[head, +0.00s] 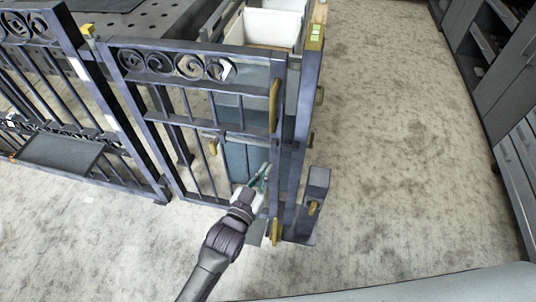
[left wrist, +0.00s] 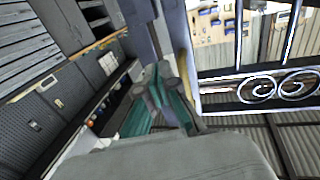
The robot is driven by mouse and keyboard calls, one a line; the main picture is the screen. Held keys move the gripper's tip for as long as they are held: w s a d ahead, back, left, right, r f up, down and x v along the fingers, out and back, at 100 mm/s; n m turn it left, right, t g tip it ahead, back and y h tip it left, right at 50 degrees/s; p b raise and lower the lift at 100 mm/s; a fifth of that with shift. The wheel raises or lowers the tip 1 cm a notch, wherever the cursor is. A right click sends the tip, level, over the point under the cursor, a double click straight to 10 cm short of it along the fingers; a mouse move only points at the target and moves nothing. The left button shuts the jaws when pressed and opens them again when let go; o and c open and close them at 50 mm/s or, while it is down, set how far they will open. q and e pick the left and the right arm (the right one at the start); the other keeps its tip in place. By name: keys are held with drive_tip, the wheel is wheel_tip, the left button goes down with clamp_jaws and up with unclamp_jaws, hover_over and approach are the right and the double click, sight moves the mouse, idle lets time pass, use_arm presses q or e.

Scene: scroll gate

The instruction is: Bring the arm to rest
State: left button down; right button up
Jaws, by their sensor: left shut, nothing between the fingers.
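My left gripper (head: 263,178) is shut and empty. In the head view it is at the end of my arm, low in front of the scroll gate (head: 190,62), close to the gate's right upright. I cannot tell whether it touches the gate. The gate is dark metal with a row of scrolls at the top and brass-coloured fittings on its right upright. In the left wrist view the teal fingers (left wrist: 157,105) show beside the upright, with the gate's scrolls (left wrist: 285,88) to the right. My right gripper is in neither view.
A fixed scroll fence panel (head: 35,75) continues to the left. A short dark post (head: 315,195) stands right of the gate. White bins (head: 272,27) are behind it. Dark cabinets (head: 510,80) line the right edge. The concrete floor (head: 400,150) between is clear.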

use_arm(q)
drive_tip(key=s+a+f+n+g+y+p, duration=0.15)
drive_tip(key=s+a+f, duration=0.35)
drive_tip(key=f, duration=0.5)
drive_tip(key=s+a+f+g+y, duration=0.2)
drive_tip(key=s+a+f+g, duration=0.15)
drive_tip(key=f, duration=0.65)
drive_tip(key=s+a+f+g+y+p, duration=0.1)
drive_tip(key=s+a+f+g+y, duration=0.1)
drive_tip(key=s+a+f, duration=0.5)
drive_tip(key=s+a+f+g+y, duration=0.1)
drive_tip(key=s+a+f+g, duration=0.1)
drive_tip(key=s, duration=0.6)
drive_tip(key=s+a+f+n+g+y, duration=0.1)
drive_tip(key=s+a+f+g, duration=0.2)
drive_tip(key=s+a+f, duration=0.2)
drive_tip(key=s+a+f+n+g+y, duration=0.1)
drive_tip(key=s+a+f+g, duration=0.1)
drive_tip(key=s+a+f, duration=0.2)
drive_tip(key=s+f+p, duration=0.1)
drive_tip(key=s+f, duration=0.2)
drive_tip(key=s, duration=0.5)
drive_tip(key=shift+s+f+g, duration=0.25)
drive_tip(key=shift+s+g, duration=0.05)
drive_tip(key=shift+s, duration=0.1)
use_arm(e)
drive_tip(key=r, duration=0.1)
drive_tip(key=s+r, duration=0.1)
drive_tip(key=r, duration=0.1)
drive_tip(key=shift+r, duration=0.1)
